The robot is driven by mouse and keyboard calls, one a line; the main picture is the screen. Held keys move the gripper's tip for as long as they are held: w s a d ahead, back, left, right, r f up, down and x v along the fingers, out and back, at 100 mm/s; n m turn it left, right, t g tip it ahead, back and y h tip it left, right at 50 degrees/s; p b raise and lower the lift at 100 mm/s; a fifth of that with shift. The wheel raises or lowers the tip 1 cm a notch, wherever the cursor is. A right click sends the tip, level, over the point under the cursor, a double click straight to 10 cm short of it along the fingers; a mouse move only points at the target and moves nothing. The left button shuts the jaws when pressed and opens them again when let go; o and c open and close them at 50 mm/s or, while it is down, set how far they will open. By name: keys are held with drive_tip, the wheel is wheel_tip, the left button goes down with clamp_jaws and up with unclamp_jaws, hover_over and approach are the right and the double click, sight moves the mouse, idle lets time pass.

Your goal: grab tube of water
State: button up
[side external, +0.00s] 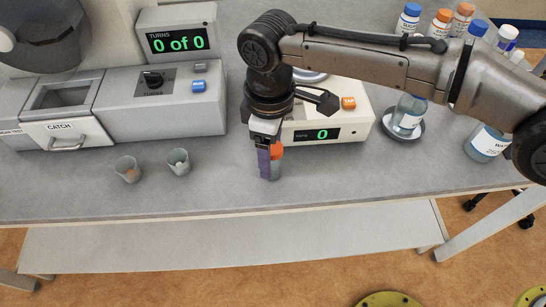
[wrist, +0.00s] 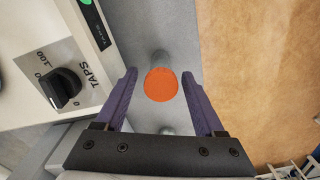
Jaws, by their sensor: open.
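A small tube with an orange cap (wrist: 161,84) stands on the grey bench in front of the scale. I take it to be the tube of water; no label shows. In the wrist view the cap is seen from above, between the two purple fingers, with a gap on each side. In the side view the cap (side external: 278,151) shows beside a finger, and the tube's greyish lower body (side external: 275,173) is partly hidden by it. My gripper (side external: 265,172) is open and points down around the tube. It also shows in the wrist view (wrist: 164,102).
The white device with a green "0" display (side external: 322,135) is close behind the tube. Two small cups (side external: 127,169) (side external: 178,161) stand to the left, before the grey dispenser (side external: 165,100). A labelled bottle (side external: 488,141) and a jar (side external: 408,113) are right. The bench's front edge is near.

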sight(272, 162)
drive_tip(key=shift+d+f, duration=0.1)
drive_tip(key=shift+f, duration=1.55)
clamp_jaws()
drive_tip(key=shift+r, duration=0.1)
